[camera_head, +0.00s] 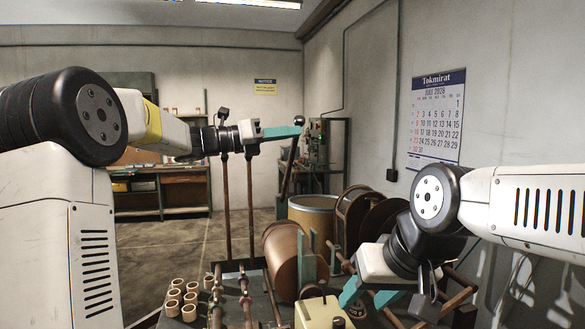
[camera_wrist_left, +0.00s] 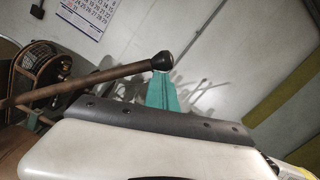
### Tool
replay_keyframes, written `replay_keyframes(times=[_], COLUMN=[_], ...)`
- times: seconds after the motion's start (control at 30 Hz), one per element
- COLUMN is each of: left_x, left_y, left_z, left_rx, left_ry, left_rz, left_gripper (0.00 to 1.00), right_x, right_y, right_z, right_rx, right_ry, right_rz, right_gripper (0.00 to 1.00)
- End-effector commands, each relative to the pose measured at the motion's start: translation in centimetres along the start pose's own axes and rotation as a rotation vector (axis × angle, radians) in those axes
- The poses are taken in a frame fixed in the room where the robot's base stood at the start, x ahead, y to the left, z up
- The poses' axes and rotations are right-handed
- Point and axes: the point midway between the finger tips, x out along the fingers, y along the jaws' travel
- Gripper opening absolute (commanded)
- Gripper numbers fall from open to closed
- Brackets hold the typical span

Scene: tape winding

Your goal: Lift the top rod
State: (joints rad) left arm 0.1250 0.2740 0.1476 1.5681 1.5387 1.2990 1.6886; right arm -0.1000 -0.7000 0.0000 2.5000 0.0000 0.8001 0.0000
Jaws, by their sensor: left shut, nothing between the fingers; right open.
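A brown rod with a dark ball end (camera_head: 290,165) slants upward near the middle of the head view. The rod also shows in the left wrist view (camera_wrist_left: 95,80), its knob close to the fingers. My left gripper (camera_head: 298,127) has its teal fingers shut and empty, with the fingertips beside the knob; I cannot tell whether they touch. The fingers also show in the left wrist view (camera_wrist_left: 160,90). My right gripper (camera_head: 368,296) is open, low at right. Its teal fingers are near several brown rods (camera_head: 462,297) of the machine; the wrist partly hides them.
A brown roll (camera_head: 283,258) sits on the machine, with dark reels (camera_head: 380,225) at right and a drum (camera_head: 313,212) behind. Two upright posts (camera_head: 226,205) stand under my left wrist. Several small tan rolls (camera_head: 173,303) stand at lower left. Floor at left is clear.

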Motion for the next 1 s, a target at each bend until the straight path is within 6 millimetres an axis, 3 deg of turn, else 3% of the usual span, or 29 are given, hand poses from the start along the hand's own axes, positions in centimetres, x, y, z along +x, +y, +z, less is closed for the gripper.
replay_keyframes(times=[0.1,0.4,1.0], left_x=[0.3,0.7,1.2], left_y=[1.4,4.1,8.0], left_z=[2.7,7.1,11.7], left_rx=[-0.075,-0.217,-0.288], left_ry=[-0.002,-0.002,-0.001], left_rz=[0.008,0.023,0.03], left_gripper=[0.0,0.0,0.0], right_x=[0.0,0.0,0.0], right_y=[0.0,0.0,0.0], right_z=[0.0,0.0,0.0], right_rx=[0.0,0.0,0.0], right_ry=[0.0,0.0,0.0], right_rz=[0.0,0.0,0.0], right_gripper=[0.48,0.48,0.48])
